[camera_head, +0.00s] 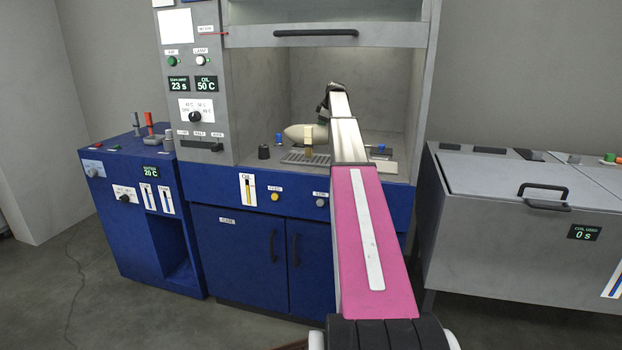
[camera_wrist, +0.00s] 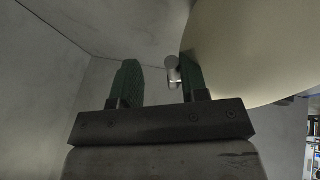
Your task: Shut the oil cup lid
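In the wrist view my gripper (camera_wrist: 160,72) has its two green fingers well apart. A small shiny metal cylinder (camera_wrist: 173,72) shows close beside the right finger, on the inner side of the gap; I cannot tell whether they touch. In the head view my arm reaches into the open grey cabinet and hides part of its floor; the fingers cannot be made out there. I cannot clearly identify the oil cup or its lid. A small tan upright block (camera_head: 308,139) stands by the grate, in front of a pale rounded body (camera_head: 297,132).
A large cream curved surface (camera_wrist: 250,50) fills the right of the wrist view, close to the right finger. On the cabinet floor are a slotted grate (camera_head: 303,158), a black knob (camera_head: 263,152) and a blue-topped piece (camera_head: 278,139). The cabinet's raised front (camera_head: 320,34) hangs above.

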